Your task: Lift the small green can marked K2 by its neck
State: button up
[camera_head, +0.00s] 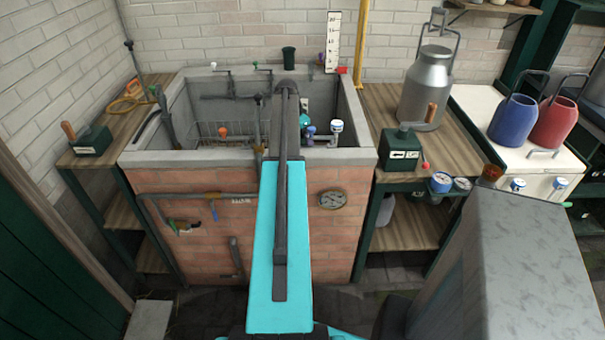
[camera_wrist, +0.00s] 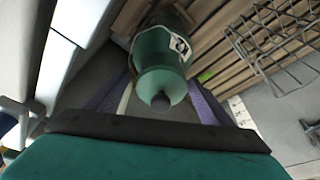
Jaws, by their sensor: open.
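In the wrist view a small green can (camera_wrist: 160,68) with a white label lies ahead of my gripper (camera_wrist: 160,84). The label carries dark marks that look like a K and a 2, seen at a slant. The can's rounded shoulder and short dark neck (camera_wrist: 160,102) face the camera. My gripper's two purple-grey fingers are open, one on each side of the can. I cannot tell whether either finger touches it. In the head view my turquoise arm reaches over the brick tub and hides the gripper, and I cannot make out this can there.
In the wrist view a wire rack (camera_wrist: 268,42) and wooden slats lie close to the can's right. In the head view the brick tub's rim (camera_head: 240,157) surrounds the arm's end. A metal churn (camera_head: 427,85) and a green box (camera_head: 400,148) stand on the right bench.

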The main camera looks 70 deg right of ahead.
jog(key=shift+f, duration=0.2)
jog(key=shift+c, duration=0.3)
jog(key=shift+d, duration=0.1)
grip_shut()
dwell(0.3)
jog(key=shift+r, duration=0.2)
